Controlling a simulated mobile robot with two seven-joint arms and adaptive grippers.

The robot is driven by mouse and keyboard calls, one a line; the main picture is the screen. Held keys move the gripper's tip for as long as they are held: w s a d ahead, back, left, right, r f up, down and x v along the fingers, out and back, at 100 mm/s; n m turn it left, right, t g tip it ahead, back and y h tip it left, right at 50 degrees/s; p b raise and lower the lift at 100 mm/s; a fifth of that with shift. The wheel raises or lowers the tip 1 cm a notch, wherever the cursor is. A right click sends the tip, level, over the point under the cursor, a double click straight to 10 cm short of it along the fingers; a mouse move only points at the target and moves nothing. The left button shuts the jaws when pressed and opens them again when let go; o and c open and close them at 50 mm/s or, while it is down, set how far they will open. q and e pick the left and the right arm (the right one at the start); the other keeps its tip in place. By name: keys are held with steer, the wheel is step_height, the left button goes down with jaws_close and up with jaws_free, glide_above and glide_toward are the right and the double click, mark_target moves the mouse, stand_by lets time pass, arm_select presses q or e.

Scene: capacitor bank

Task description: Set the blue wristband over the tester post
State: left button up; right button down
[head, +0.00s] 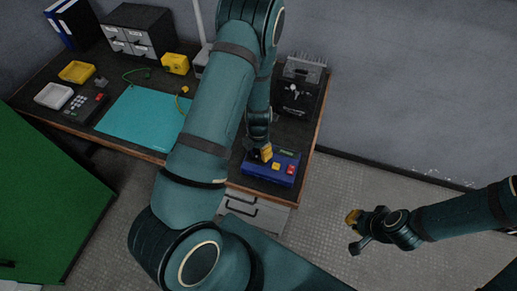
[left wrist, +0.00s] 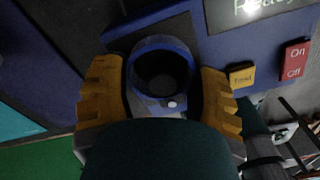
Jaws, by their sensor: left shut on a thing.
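The blue wristband (left wrist: 162,58) is a ring seen from above in the left wrist view. My left gripper (left wrist: 160,90) is shut on it, with yellow fingers on both sides. The ring is over the dark top area of the blue tester (left wrist: 215,50). Its inside is dark, so I cannot tell whether the tester post is inside it. In the head view the tester (head: 285,161) lies at the table's front right corner, and my left gripper (head: 261,152) is at its left end. My right gripper (head: 353,232) is off the table, over the floor, its fingers apart and empty.
The tester has a display, a yellow button (left wrist: 241,76) and a red switch (left wrist: 294,60). Behind it stands a black unit (head: 298,90). A teal mat (head: 140,118), trays and drawers (head: 140,34) are to the left. The floor to the right is clear.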

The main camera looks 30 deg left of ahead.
arm_select(q)
steer(key=shift+f, duration=0.1)
steer(key=o, duration=0.8)
steer(key=shift+o, duration=0.2)
